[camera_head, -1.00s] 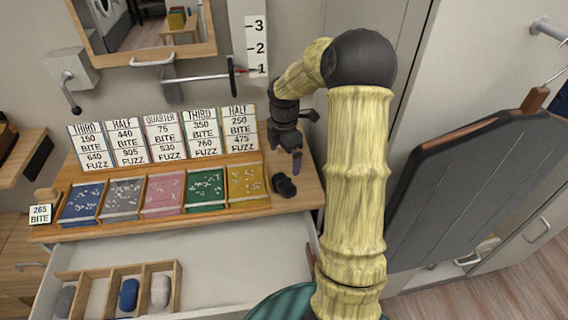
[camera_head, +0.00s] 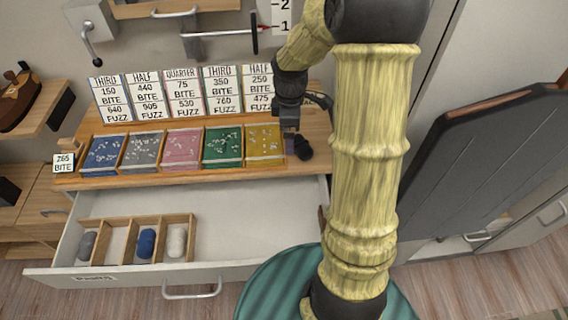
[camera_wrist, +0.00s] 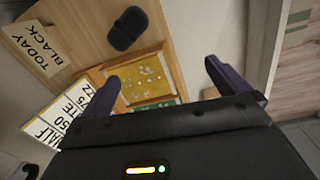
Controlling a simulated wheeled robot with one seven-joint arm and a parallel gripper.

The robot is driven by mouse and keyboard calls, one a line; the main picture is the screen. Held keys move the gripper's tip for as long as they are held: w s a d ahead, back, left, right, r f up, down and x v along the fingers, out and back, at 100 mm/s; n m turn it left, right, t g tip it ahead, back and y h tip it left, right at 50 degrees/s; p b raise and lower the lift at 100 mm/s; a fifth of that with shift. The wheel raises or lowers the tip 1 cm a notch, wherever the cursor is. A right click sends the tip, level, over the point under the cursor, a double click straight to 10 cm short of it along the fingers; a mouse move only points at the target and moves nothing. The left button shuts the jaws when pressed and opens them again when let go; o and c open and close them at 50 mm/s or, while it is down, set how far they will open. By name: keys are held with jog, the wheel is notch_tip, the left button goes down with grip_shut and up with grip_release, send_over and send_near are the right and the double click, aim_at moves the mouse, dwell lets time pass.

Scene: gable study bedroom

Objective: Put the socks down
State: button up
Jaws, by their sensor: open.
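A rolled pair of black socks (camera_head: 303,148) rests on the wooden dresser top, right of the yellow tray. In the wrist view the black socks (camera_wrist: 128,28) lie on the wood, apart from my fingers. My gripper (camera_head: 289,143) is open and empty, just left of the socks in the head view. Its two dark fingers are spread wide in the wrist view (camera_wrist: 163,76). The open drawer (camera_head: 255,225) below holds a wooden divider (camera_head: 192,224) with a grey roll (camera_head: 87,245), a blue roll (camera_head: 146,243) and a white roll (camera_head: 177,241), and one empty compartment.
Blue, grey, pink, green and yellow trays (camera_head: 265,141) line the dresser top, with number cards (camera_head: 181,94) behind. A "TODAY BLACK" card (camera_wrist: 40,48) shows in the wrist view. A dark ironing board (camera_head: 475,150) stands right. The drawer's right part is clear.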

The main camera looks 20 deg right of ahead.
jog(key=s+a+r+m+t, duration=0.1)
jog(key=s+a+m, duration=0.2)
jog(key=s+m, duration=0.3)
jog(key=s+a+m+t, duration=0.1)
jog(key=s+a+m, duration=0.3)
jog(key=s+m, duration=0.3)
jog(key=shift+s+r, duration=0.25)
jog(key=shift+r, duration=0.15)
jog(key=shift+w, duration=0.15)
